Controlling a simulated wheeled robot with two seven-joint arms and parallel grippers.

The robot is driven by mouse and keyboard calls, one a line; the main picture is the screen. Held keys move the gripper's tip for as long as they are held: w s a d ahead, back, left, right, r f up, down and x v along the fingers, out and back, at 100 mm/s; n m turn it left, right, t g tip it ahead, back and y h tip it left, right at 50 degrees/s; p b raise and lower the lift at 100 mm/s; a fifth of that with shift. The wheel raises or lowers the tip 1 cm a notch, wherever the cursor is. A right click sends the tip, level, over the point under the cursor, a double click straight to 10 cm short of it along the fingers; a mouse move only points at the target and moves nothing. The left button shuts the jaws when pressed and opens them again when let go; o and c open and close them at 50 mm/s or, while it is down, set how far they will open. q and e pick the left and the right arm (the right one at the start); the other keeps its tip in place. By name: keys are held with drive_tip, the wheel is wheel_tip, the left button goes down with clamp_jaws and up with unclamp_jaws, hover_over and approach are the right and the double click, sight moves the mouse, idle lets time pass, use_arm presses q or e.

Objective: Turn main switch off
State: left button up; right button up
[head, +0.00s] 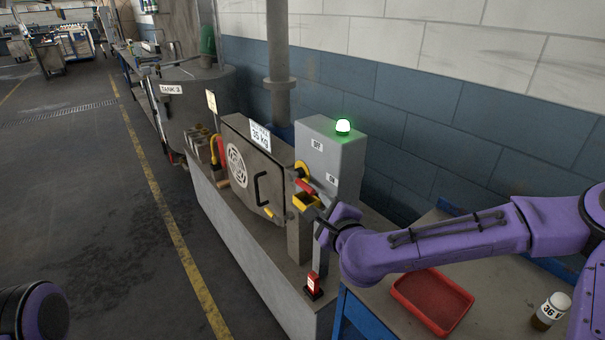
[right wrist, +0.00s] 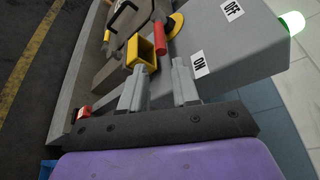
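The main switch is a grey box (head: 332,155) with OFF and ON labels and a lit green lamp (head: 343,126) on top. Its red handle (head: 312,189) hangs from a yellow pivot disc (head: 301,169) and points down, at the ON label's level. A yellow square bracket (head: 305,202) sits beside the handle. My right gripper (right wrist: 158,72) is open, its two fingers apart in the right wrist view. The red handle (right wrist: 157,45) shows just beyond the gap between the fingertips; I cannot tell whether they touch. Of my left arm only a purple part shows at the lower left of the head view.
A grey machine door (head: 250,170) with a black handle stands left of the switch. A small red switch (head: 314,283) sits on the ledge below. A red tray (head: 432,300) and a bottle (head: 550,311) stand on the bench to the right. The floor at left is clear.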

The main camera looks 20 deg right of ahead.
sight(309, 191)
drive_tip(key=x, duration=0.3)
drive_tip(key=p+x, duration=0.1)
drive_tip(key=x, duration=0.2)
drive_tip(key=p+x, duration=0.1)
drive_tip(key=x, duration=0.2)
drive_tip(key=shift+w+a+r, duration=0.15)
drive_tip(key=shift+w+a, duration=0.1)
drive_tip(key=shift+a, duration=0.05)
drive_tip(key=shift+w+d, duration=0.1)
drive_tip(key=shift+w, duration=0.3)
